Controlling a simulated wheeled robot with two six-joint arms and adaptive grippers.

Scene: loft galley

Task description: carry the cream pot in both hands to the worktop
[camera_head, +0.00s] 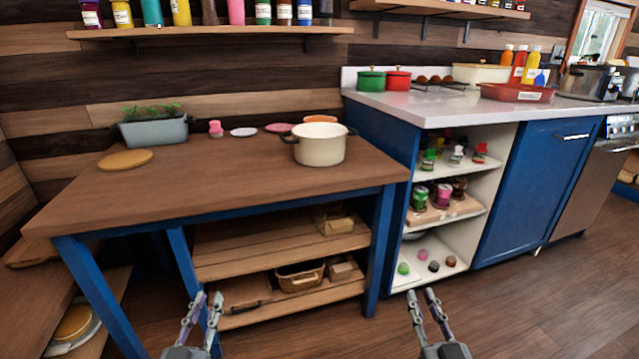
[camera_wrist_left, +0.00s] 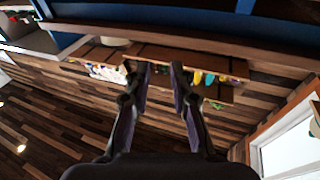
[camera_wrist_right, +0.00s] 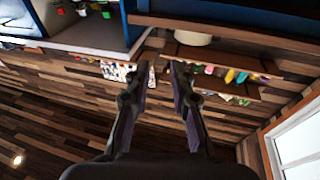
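The cream pot (camera_head: 320,146) stands upright on the brown wooden table (camera_head: 230,180), near its right end. It has two dark side handles and no lid. The pale worktop (camera_head: 436,108) is on top of the blue cabinets, right of the table. My left gripper (camera_head: 208,297) is open and empty, low in front of the table. My right gripper (camera_head: 421,294) is open and empty, low in front of the open cabinet shelves. Both are well apart from the pot. In each wrist view a pale shape may be the pot; I cannot tell.
On the table are a planter (camera_head: 153,130), a round wooden board (camera_head: 125,159) and small plates behind the pot. The worktop holds a green pot (camera_head: 371,81), a red pot (camera_head: 397,81), a cream dish (camera_head: 482,74) and a red tray (camera_head: 517,92). Its front left is clear.

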